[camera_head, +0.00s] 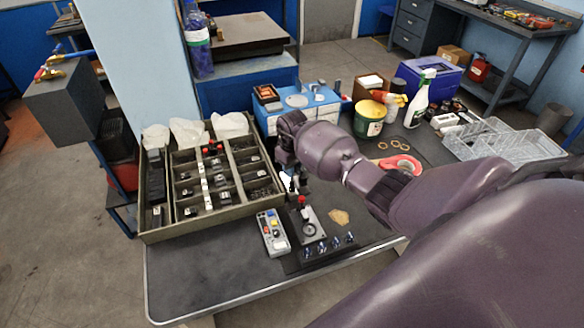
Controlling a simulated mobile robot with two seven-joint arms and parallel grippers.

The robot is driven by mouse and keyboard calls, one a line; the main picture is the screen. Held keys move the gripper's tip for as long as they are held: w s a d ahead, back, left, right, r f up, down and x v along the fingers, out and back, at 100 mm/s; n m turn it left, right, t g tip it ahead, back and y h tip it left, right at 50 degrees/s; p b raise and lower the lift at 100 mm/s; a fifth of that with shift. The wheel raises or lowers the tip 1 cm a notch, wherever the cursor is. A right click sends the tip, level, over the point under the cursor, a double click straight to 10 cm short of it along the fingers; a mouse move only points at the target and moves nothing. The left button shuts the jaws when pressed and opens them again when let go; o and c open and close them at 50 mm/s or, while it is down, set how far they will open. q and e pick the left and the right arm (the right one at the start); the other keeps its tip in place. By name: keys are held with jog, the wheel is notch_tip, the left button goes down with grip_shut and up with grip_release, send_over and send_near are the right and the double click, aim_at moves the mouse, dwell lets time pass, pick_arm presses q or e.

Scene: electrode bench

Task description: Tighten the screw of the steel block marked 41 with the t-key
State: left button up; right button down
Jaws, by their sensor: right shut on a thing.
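My right arm comes in from the lower right, over the bench. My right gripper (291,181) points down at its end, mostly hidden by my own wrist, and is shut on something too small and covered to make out. Just below it is a dark fixture (309,226) with a red-topped part (302,200) and a round dial. A row of small steel-and-black pieces (330,245) stands in front of the fixture. Small dark blocks (190,192) lie in the compartments of a tray (183,230) on the left. I cannot read the mark 41 or pick out the t-key. My left gripper is not in view.
A grey control box (272,233) with coloured buttons lies left of the fixture. Behind stand a blue case (300,104), a yellow-green tub (369,118) and a spray bottle (420,98). A clear tray (503,142) is at right. The bench's front left (200,275) is free.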

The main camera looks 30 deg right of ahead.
jog(key=shift+w+r, duration=0.1)
jog(key=shift+r, duration=1)
dwell(0.5)
